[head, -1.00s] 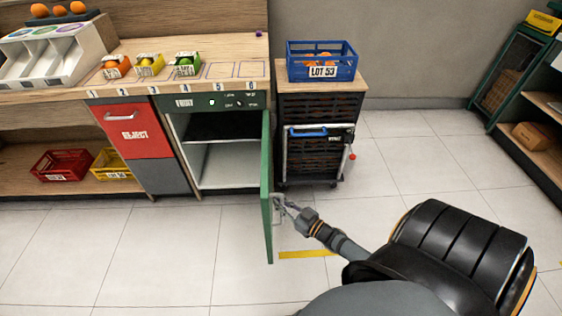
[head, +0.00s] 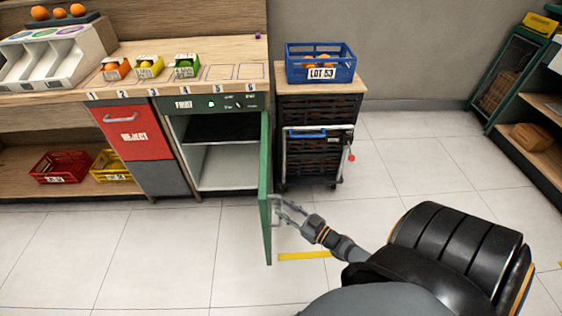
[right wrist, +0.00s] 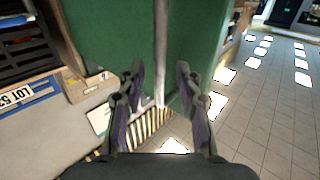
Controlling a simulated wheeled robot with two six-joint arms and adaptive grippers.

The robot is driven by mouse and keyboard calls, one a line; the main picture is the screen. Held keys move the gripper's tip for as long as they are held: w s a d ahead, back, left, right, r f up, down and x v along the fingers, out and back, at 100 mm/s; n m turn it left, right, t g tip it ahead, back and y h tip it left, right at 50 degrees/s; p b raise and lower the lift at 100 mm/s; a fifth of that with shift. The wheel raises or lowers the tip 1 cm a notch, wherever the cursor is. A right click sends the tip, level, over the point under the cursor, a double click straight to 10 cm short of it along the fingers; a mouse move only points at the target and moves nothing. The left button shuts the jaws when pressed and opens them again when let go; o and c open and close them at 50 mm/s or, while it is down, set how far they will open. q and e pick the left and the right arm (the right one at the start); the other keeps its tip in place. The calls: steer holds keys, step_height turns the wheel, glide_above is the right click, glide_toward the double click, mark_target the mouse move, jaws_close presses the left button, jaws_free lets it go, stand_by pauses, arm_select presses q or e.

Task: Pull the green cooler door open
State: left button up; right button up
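The green cooler door (head: 265,190) stands swung well out from the cooler (head: 222,168), seen nearly edge-on in the head view. The cooler's pale interior and dark shelf show. The door's metal handle (right wrist: 161,50) runs between the fingers of my right gripper (right wrist: 158,78) in the right wrist view. In the head view my right gripper (head: 283,208) is at the door's outer face. Its two fingers are spread, with gaps beside the handle. My left gripper is not in view.
A cart (head: 318,135) with a blue crate (head: 320,64) stands just right of the door. A red reject bin (head: 133,130) is left of the cooler. The counter (head: 235,52) runs above. The tiled floor (head: 420,160) is clear to the right.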

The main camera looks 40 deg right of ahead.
steer(key=v, duration=0.9)
steer(key=shift+s, duration=0.3)
steer(key=s+d+f+m+g+h, duration=0.1)
steer(key=s+f+g+h, duration=0.25)
steer(key=f, duration=0.75)
steer(key=s+d+f+m+g+h, duration=0.15)
steer(key=s+f+g, duration=0.3)
steer(key=f, duration=0.75)
steer(key=s+a+f+g, duration=0.4)
steer(key=s+f, duration=0.2)
steer(key=f, duration=0.1)
steer(key=s+a+f+g+p, duration=0.2)
steer(key=s+a+g, duration=0.25)
steer(key=s, duration=0.45)
step_height(320, 180, up, 11)
steer(key=p, duration=1.2)
steer(key=shift+s+a+r, duration=0.2)
steer(key=shift+s+a, duration=0.05)
